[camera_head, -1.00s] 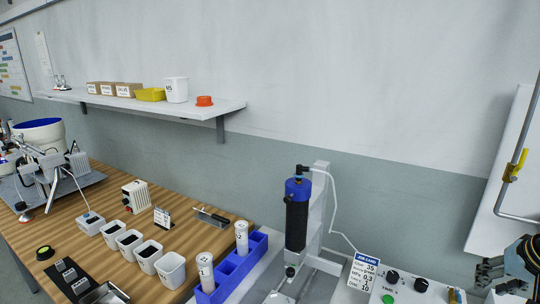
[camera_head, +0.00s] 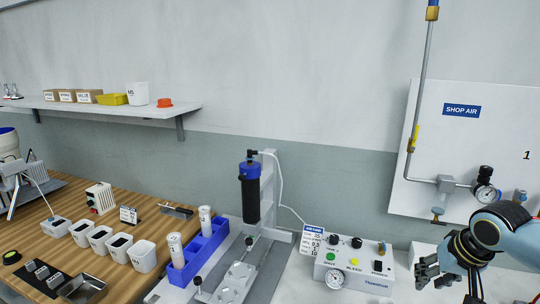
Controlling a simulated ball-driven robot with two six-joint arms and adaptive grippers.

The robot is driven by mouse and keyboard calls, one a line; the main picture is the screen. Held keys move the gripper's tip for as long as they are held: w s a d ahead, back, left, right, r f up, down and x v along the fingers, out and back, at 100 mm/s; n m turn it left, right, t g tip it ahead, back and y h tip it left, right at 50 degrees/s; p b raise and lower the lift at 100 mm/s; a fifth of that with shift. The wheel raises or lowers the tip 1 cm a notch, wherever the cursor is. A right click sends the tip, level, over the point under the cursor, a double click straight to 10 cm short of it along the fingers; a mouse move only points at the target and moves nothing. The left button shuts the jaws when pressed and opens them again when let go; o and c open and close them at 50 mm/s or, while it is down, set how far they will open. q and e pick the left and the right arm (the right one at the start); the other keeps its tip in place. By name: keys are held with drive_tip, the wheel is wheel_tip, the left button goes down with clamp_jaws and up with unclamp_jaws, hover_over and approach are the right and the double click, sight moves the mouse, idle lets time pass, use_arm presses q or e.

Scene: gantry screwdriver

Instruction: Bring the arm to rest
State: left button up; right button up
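My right arm reaches in from the right edge, blue and black. Its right gripper (camera_head: 444,281) hangs at the lower right, beside the white control box with dial and buttons (camera_head: 350,262). Its dark fingers look spread apart, with nothing visible between them. It appears clear of the box. My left gripper is not in view.
A black-and-blue screwdriver (camera_head: 250,198) stands upright on its gantry stand (camera_head: 268,178). A blue rack (camera_head: 214,241) holds two white bottles. White bins (camera_head: 120,246) line the wooden bench. A shop-air panel (camera_head: 425,110) with pipe and gauge is on the wall behind my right arm.

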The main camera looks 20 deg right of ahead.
drive_tip(key=s+a+n, duration=0.4)
drive_tip(key=s+a, duration=0.4)
drive_tip(key=a, duration=0.5)
drive_tip(key=s+a+r+n+g, duration=0.1)
drive_tip(key=s+a+r+n, duration=0.1)
drive_tip(key=s+a+r, duration=0.3)
drive_tip(key=s+a+r+n, duration=0.1)
drive_tip(key=s+a+r, duration=0.15)
drive_tip(key=s, duration=0.35)
drive_tip(key=s+d+f+g+b, duration=0.15)
drive_tip(key=f+b, duration=0.35)
drive_tip(key=f, duration=1.4)
drive_tip(key=s+d+f+b, duration=0.15)
drive_tip(key=f+b, duration=0.45)
drive_tip(key=f, duration=1.3)
use_arm(q)
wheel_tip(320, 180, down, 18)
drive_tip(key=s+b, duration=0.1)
drive_tip(key=b, duration=0.6)
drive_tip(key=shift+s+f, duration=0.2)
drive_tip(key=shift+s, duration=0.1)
use_arm(e)
drive_tip(key=s+f, duration=0.8)
drive_tip(key=f, duration=0.3)
drive_tip(key=s+d+f+g, duration=0.1)
drive_tip(key=s+f, duration=0.8)
drive_tip(key=f, duration=0.2)
drive_tip(key=shift+s+f, duration=0.2)
drive_tip(key=shift+f, duration=0.1)
